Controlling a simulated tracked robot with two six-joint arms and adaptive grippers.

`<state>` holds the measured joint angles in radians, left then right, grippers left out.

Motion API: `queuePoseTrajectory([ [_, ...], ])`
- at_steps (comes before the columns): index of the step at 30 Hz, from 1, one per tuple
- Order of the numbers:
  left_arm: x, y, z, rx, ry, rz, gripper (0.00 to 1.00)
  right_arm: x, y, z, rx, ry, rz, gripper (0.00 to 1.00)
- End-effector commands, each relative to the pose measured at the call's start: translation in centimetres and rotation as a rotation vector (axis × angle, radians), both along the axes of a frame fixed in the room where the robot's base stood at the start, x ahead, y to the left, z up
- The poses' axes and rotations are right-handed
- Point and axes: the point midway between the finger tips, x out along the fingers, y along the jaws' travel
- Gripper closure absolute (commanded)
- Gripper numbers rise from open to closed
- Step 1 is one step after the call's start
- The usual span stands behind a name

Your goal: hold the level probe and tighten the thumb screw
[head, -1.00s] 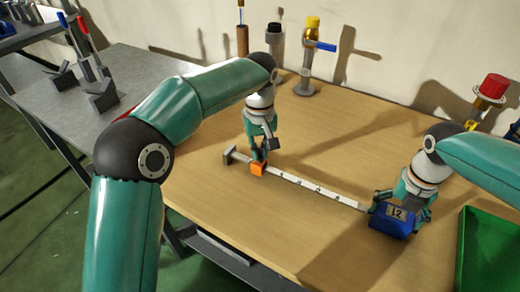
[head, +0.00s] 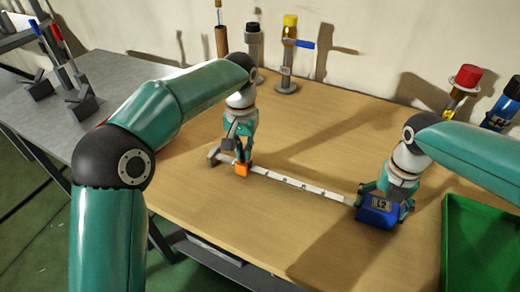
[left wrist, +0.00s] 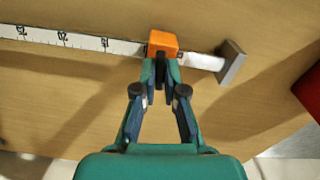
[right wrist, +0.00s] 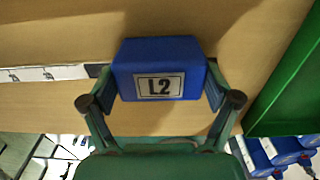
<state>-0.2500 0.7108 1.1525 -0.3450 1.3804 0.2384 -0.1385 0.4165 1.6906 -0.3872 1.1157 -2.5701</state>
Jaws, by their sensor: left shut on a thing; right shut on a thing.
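The level probe is a blue block (head: 377,211) labelled L2 with a white, marked scale bar (head: 300,184) lying along the wooden table. A grey foot (left wrist: 232,62) is at the bar's far end. An orange slider (left wrist: 163,42) sits around the bar near that foot. My left gripper (left wrist: 161,75) is shut at the slider's near side, on a small dark part that looks like the thumb screw; its fingertips mostly hide it. My right gripper (right wrist: 160,82) is shut on the blue block, one finger on each side, with the label between them.
A green tray (head: 484,245) stands right of the blue block. A grey bench (head: 110,75) adjoins at the left. The table between the arms is clear except for the bar.

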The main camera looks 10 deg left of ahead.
Motion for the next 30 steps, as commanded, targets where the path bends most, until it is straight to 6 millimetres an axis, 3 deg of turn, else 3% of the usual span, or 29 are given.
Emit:
queuePoseTrajectory([
  [10,0.03,0.02,0.08,0.000,-0.002,-0.148,1.00,0.00,0.00,0.00,-0.001,0.000,0.001,0.73],
  [25,0.03,0.02,0.08,0.000,-0.002,-0.169,1.00,-0.01,-0.01,-0.01,-0.001,0.000,0.002,0.73],
  [26,0.03,0.02,0.08,0.000,-0.002,-0.169,0.85,-0.01,-0.01,-0.01,-0.001,0.000,0.002,0.73],
  [30,0.02,0.01,0.07,0.000,-0.002,-0.168,0.65,-0.01,-0.01,-0.01,-0.001,0.000,0.002,0.73],
])
